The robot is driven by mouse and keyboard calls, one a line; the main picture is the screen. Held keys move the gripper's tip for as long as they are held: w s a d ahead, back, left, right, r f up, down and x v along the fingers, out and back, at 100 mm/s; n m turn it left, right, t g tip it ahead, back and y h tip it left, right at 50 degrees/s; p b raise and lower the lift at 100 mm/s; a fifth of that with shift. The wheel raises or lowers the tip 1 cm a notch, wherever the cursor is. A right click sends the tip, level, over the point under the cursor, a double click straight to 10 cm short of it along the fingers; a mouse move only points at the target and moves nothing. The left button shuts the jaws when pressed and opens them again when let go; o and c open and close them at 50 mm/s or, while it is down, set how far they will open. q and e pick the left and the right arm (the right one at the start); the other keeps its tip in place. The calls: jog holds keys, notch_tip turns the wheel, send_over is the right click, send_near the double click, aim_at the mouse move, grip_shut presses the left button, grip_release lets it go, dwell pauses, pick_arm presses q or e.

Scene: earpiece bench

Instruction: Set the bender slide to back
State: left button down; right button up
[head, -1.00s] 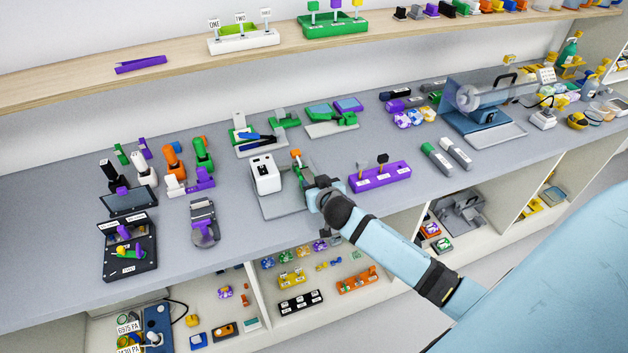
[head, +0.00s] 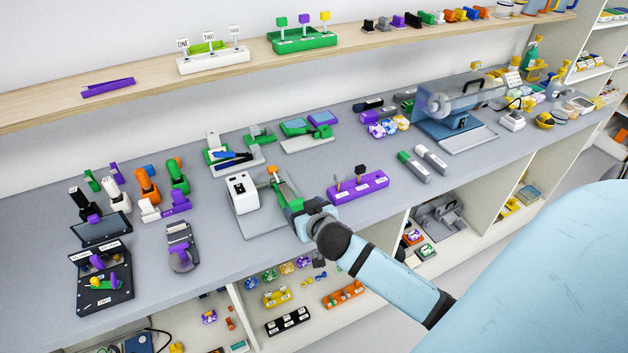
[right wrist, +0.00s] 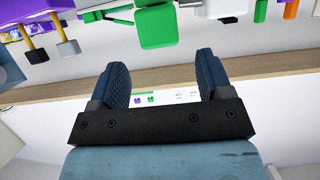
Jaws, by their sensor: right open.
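The bender appears to be the bench unit with a white block (head: 241,190) on a grey plate (head: 262,222). Beside the block is a green part (head: 288,194) with an orange tip (head: 272,170); I cannot tell which piece is the slide or its setting. My right gripper (head: 303,220) is at the front right of the plate, close to the green part and partly covering it. In the right wrist view, my right gripper (right wrist: 163,75) is open with nothing between its fingers. A green block (right wrist: 155,25) shows beyond the fingertips, apart from them. My left gripper is not in view.
A purple holder (head: 358,187) with upright pegs stands just right of my gripper. A stapler-like unit (head: 232,158) is behind the plate. A grey tool (head: 180,247) lies to the left. The bench's front edge is close to my right arm.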

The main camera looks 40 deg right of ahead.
jog(key=v, duration=0.6)
jog(key=shift+s+b, duration=0.3)
jog(key=shift+b, duration=0.05)
jog(key=shift+a, duration=0.1)
jog(key=s+a+f+n+g+y, duration=0.2)
jog(key=s+a+f+n+y, duration=0.3)
jog(key=s+a+f, duration=0.8)
notch_tip(320, 180, down, 3)
jog(key=shift+s+a+r+n+y, duration=0.15)
jog(key=shift+s+a+n+y, duration=0.2)
jog(key=shift+y, duration=0.25)
jog(key=shift+w, duration=0.15)
dwell(0.6)
